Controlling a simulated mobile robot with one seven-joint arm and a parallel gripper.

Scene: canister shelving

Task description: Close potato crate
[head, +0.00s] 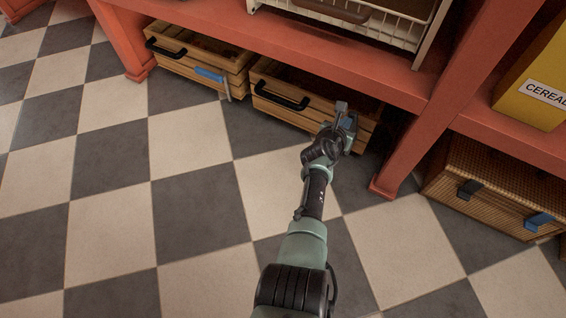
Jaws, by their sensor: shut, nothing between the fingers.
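Two slatted wooden crates stand on the floor beneath the red shelf. The left crate (178,62) has a black handle, a blue handle-like piece and reddish-brown contents. The right crate (262,103) has a black handle (281,95) on its front and an open top showing a dark interior. I cannot tell which one holds potatoes. My gripper (344,117) is shut and empty at the right end of the right crate's front, beside a small blue piece. It hides part of that end; I cannot tell whether it touches the crate.
A red shelf post (410,135) stands just right of my gripper. Beyond it is a woven basket (470,165) with black and blue handles, below a yellow cereal box (540,80). A white wire basket (385,32) sits above. The checkered floor (190,195) is clear.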

